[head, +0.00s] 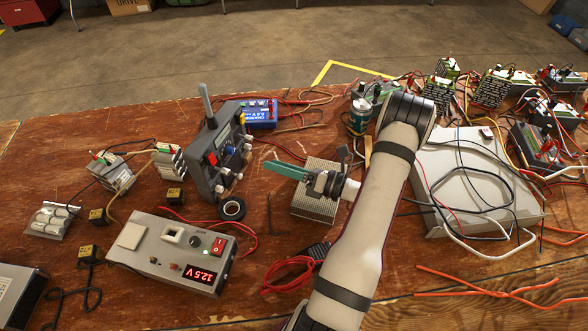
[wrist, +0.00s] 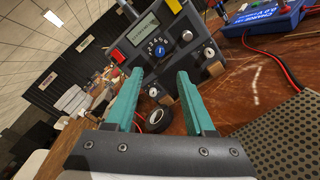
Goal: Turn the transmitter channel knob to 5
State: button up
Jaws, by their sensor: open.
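The transmitter (head: 208,158) is a dark grey box with an antenna, standing tilted left of centre on the wooden table. In the wrist view the transmitter (wrist: 135,52) shows its front panel with a small screen. The knob's exact setting is too small to read. My gripper (head: 268,170) has teal fingers pointing left at the panel, apart from it. In the wrist view my gripper (wrist: 158,75) is open and empty, its fingertips below the dial.
A black tape roll (head: 232,208) lies in front of the transmitter. A blue charger box (head: 262,114) stands behind it. A perforated metal block (head: 316,205) is under my gripper. A power supply (head: 172,255) reading 12.5V stands at front left. Red cables lie around.

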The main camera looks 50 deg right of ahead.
jog(key=v, duration=0.5)
jog(key=shift+s, duration=0.2)
jog(key=w+a+r+n+g+y, duration=0.1)
jog(key=a+r+n+g+y, duration=0.1)
jog(key=a+r+n+g, duration=0.45)
jog(key=w+a+r+n+g+y, duration=0.1)
jog(key=a+n+g+y, duration=0.2)
jog(key=a+n, duration=0.45)
jog(key=w+a+r+n+g+y, duration=0.1)
jog(key=a+r+n+g+y, duration=0.25)
jog(key=a, duration=0.65)
jog(key=s+a+n+g+h, duration=0.2)
jog(key=s+a+n+h, duration=0.2)
jog(key=n, duration=0.5)
jog(key=s+a+r+n+g+h, duration=0.1)
jog(key=s+a+n+g+h, duration=0.1)
jog(key=s+n+h, duration=0.5)
jog(key=s+a+n, duration=0.1)
jog(key=s+n, duration=0.1)
jog(key=n, duration=0.1)
jog(key=shift+s+a+r+g, duration=0.3)
jog(key=shift+a, duration=0.1)
